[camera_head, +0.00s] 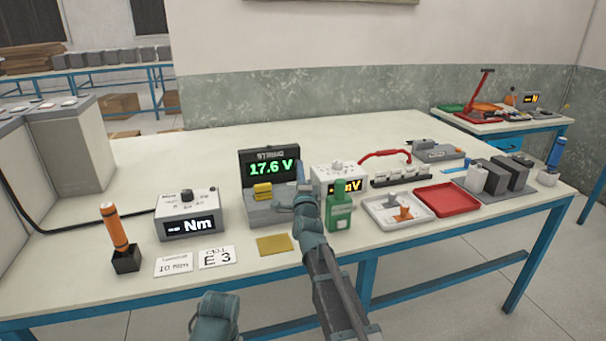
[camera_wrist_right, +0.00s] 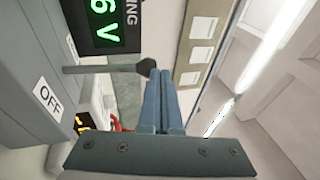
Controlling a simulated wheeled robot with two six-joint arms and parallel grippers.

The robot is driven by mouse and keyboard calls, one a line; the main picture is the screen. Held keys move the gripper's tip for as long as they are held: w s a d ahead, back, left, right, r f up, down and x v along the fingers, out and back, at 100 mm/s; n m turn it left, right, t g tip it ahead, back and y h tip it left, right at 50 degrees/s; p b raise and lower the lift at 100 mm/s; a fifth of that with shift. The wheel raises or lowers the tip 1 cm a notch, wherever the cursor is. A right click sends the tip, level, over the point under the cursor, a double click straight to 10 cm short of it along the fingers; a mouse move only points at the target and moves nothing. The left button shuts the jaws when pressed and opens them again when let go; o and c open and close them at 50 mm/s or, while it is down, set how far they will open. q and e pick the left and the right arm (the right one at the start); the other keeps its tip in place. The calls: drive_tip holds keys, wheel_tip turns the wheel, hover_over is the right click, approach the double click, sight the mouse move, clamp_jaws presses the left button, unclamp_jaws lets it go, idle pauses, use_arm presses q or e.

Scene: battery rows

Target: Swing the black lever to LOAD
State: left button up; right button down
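The string tester (camera_head: 272,210) stands mid-table with a dark screen (camera_head: 269,167) reading 17.6 V in green. In the right wrist view, its grey side carries an OFF label (camera_wrist_right: 47,100). The lever (camera_wrist_right: 145,66) sticks out from it as a grey rod with a black knob. My right gripper (camera_head: 297,200) is at the right side of the tester and covers the lever area in the head view. In the wrist view, its blue fingers (camera_wrist_right: 160,73) are together and empty, with tips beside the knob. I cannot tell whether they touch it.
A torque meter (camera_head: 190,215) and orange-handled screwdriver (camera_head: 115,232) stand to the left. A yellow pad (camera_head: 274,244) lies in front. White (camera_head: 385,222) and red (camera_head: 447,199) trays are farther right.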

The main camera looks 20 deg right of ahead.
drive_tip(key=w, duration=0.9)
drive_tip(key=shift+w+a+r, duration=0.2)
drive_tip(key=shift+w+r, duration=0.15)
drive_tip(key=shift+r, duration=0.1)
idle(0.4)
drive_tip(key=s+a+r+p, duration=0.2)
drive_tip(key=s+r+p, duration=0.7)
drive_tip(key=r+p, duration=0.1)
drive_tip(key=shift+s+a, duration=0.2)
drive_tip(key=shift+s, duration=0.1)
drive_tip(key=shift+f, duration=0.1)
